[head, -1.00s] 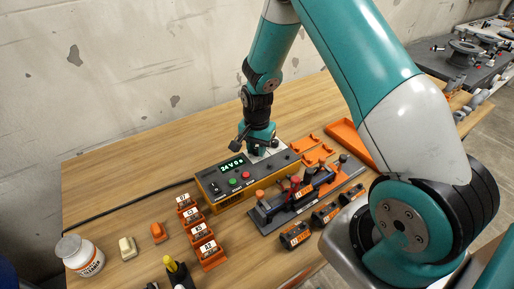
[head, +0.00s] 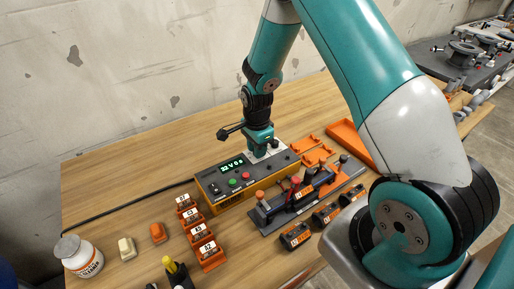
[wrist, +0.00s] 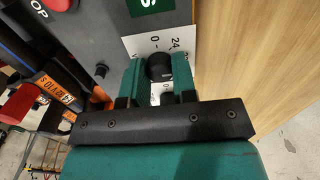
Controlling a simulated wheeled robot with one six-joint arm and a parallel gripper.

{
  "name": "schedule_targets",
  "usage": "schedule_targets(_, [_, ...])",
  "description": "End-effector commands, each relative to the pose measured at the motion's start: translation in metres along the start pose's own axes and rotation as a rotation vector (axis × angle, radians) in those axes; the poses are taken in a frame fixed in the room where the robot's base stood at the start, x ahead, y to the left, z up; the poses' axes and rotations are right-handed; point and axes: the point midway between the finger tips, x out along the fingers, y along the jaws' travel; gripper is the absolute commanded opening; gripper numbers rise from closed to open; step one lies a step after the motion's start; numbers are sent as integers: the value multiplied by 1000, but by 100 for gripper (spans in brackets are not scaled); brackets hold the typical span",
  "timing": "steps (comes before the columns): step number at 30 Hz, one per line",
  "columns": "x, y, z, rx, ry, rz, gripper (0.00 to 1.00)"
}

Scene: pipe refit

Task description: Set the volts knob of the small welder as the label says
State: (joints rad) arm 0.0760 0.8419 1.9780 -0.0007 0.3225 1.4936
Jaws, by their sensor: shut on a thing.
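The small welder (head: 240,186) is a yellow and dark grey box on the wooden bench. Its green display (head: 232,163) seems to read 32 V 0 s. My gripper (head: 262,153) points down at the welder's right part. In the wrist view, the teal jaws are shut on the round black volts knob (wrist: 159,66), one on each side. A white scale plate (wrist: 160,42) beside the knob shows 0 and 24; the jaws hide the rest. White labels on the orange fittings (head: 208,247) are too small to read surely.
A clamp fixture (head: 310,195) with red and black handles stands in front of the welder. Dark couplers (head: 295,236) lie nearer. Orange trays (head: 352,143) are at right, a white jar (head: 80,255) at left. The bench behind the welder is clear.

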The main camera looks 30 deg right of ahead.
Motion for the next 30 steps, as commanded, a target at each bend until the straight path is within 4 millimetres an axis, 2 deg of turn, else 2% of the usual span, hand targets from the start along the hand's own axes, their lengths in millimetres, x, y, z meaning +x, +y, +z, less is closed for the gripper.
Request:
schedule_targets(12, [-2, -2, -2, 9, 5, -5, 2])
schedule_targets(13, [-2, -2, -2, 8, 5, -5, 33])
schedule_targets(15, [-2, -1, -2, 8, 5, -4, 49])
schedule_targets(16, [-1, -1, -2, 8, 4, -4, 52])
schedule_targets(25, [-2, -1, -1, 6, 2, -2, 52])
schedule_targets(30, [-22, -2, -1, 6, 2, -6, 52])
